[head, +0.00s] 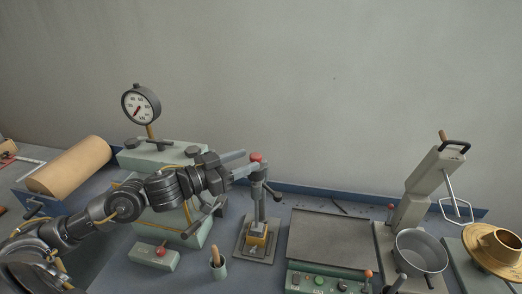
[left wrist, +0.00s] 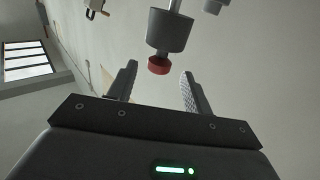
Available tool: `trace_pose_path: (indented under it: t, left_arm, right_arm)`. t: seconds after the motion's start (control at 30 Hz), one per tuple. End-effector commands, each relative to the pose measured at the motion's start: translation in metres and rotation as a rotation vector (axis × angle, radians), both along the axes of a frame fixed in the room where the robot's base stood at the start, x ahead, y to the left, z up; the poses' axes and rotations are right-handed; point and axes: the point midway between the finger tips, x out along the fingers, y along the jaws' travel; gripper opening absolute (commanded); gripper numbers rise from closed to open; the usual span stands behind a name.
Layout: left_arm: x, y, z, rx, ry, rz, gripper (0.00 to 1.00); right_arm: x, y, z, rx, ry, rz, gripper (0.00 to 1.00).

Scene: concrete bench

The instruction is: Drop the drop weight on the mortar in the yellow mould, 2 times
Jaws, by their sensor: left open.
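The drop weight stand is a slim upright device with a red knob (head: 256,157) on top and a grey body (head: 258,183). The yellow mould (head: 257,237) sits at its foot on a base plate (head: 240,252); I cannot make out the mortar in it. My left gripper (head: 245,161) is open and level, with its fingers pointing right at the knob's height. In the left wrist view, the red knob (left wrist: 158,65) and grey cylinder (left wrist: 168,32) show between and beyond the open fingertips (left wrist: 158,72), apart from both. My right gripper is out of view.
A dial-gauge machine (head: 160,155) stands behind my left arm. A small green box (head: 154,256) and a cup with a brush (head: 217,268) stand left of the stand. A flat-topped table machine (head: 335,240), a steel bowl (head: 420,250) and a brass piece (head: 494,248) are to the right.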

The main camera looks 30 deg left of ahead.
Motion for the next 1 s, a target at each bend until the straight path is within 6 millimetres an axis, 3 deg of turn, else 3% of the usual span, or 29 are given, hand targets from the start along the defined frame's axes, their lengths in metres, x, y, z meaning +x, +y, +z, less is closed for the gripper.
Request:
trace_pose_path:
  t: [0.3, 0.77, 1.0]
  left_arm:
    - [0.042, -0.025, 0.003, -0.002, -0.001, -0.001, 0.5]
    - [0.051, -0.031, 0.0, 0.001, -0.001, -0.001, 0.5]
    - [0.051, -0.031, 0.0, 0.001, -0.001, -0.001, 0.19]
  right_arm:
    - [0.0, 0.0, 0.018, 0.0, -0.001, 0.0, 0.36]
    - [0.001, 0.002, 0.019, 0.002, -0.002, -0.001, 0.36]
    - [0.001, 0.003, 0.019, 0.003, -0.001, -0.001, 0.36]
